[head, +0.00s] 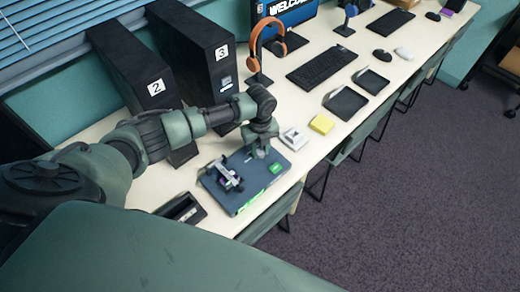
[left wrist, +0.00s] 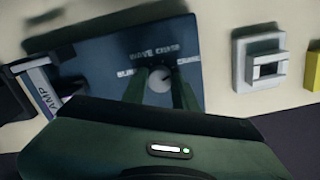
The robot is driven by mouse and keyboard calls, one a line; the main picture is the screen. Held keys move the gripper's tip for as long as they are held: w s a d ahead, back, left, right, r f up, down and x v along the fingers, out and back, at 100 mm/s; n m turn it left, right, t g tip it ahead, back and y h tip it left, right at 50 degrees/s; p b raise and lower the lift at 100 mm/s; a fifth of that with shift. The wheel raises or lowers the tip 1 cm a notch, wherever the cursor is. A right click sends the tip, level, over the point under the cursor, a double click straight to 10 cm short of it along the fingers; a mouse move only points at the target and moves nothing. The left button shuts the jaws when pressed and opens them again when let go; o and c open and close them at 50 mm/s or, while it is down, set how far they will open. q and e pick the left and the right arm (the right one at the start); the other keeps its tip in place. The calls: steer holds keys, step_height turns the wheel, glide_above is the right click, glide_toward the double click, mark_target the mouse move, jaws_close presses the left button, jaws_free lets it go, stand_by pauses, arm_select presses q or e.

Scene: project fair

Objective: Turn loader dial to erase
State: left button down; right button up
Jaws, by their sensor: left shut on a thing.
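The loader (head: 246,184) is a flat dark blue-grey board on the white table, with a green label and a clamp-like part on its left. My left gripper (head: 259,150) points down at the board's far part in the head view. In the left wrist view, the loader (left wrist: 100,58) fills the upper middle. Its round light-grey dial (left wrist: 159,86) sits between the two fingers of my left gripper (left wrist: 160,84), which are shut on it. White lettering surrounds the dial but is blurred and partly hidden; the dial's setting is hard to read. My right gripper is out of view.
A white square-framed piece (head: 293,138) and a yellow block (head: 321,124) stand right of the loader. A black tray (head: 181,210) lies to its left. Black computer towers (head: 200,62) and an orange headphone set (head: 268,38) stand behind. The table's front edge is close.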

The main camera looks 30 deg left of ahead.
mark_target(260, 152)
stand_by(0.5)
arm_select(q)
steer(key=c, duration=1.1)
jaws_free()
steer(key=shift+r+b, duration=0.5)
steer(key=shift+r, duration=3.45)
